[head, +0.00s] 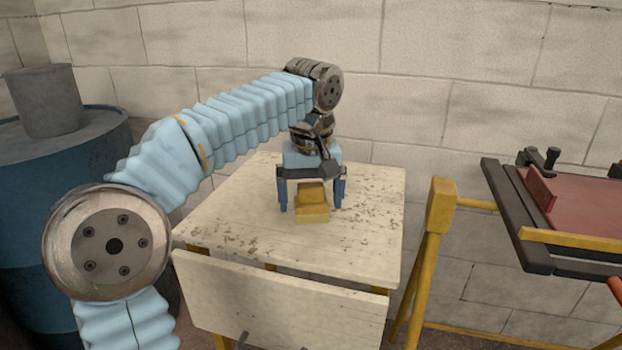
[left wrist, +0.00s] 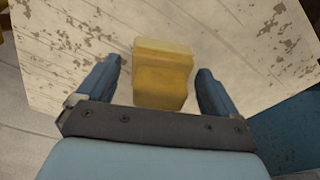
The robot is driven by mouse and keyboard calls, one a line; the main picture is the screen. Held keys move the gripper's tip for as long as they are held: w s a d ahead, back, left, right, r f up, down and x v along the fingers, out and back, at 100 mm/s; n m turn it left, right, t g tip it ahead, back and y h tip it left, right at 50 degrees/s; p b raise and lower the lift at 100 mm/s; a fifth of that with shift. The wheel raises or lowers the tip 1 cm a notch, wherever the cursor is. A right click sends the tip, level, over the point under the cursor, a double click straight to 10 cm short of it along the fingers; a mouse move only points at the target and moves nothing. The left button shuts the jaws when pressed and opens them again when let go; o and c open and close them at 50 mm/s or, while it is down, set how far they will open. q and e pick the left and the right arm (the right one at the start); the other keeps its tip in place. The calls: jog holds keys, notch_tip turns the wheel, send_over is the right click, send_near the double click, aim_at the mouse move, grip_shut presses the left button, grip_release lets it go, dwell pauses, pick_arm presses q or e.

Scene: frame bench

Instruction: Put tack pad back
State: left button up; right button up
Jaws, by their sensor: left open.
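The tack pad seems to be the yellow block (head: 312,213) on the worn, cream-topped table (head: 370,225). It has a raised upper part and a lower ledge on the near side in the head view. It also shows in the left wrist view (left wrist: 162,75). My left gripper (head: 312,200) points down over it with its two blue fingers apart, one on each side. In the left wrist view the left gripper (left wrist: 160,80) shows a gap between each finger and the block. My right gripper is not in view.
A blue drum (head: 45,190) with a grey can (head: 42,100) on it stands at the left. A yellow-legged stand (head: 440,210) and a red-topped bench (head: 590,205) are at the right. A block wall (head: 430,60) closes the back. The tabletop around the block is clear.

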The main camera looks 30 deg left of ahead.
aim_at(312, 188)
pick_arm(q)
jog(key=r, duration=0.3)
jog(key=r+p, duration=0.1)
jog(key=r, duration=0.3)
jog(key=s+r+p, duration=0.1)
jog(key=r, duration=0.2)
jog(key=shift+d+r, duration=0.2)
jog(key=shift+d, duration=0.2)
jog(key=shift+s+r, duration=0.1)
jog(key=shift+r, duration=0.55)
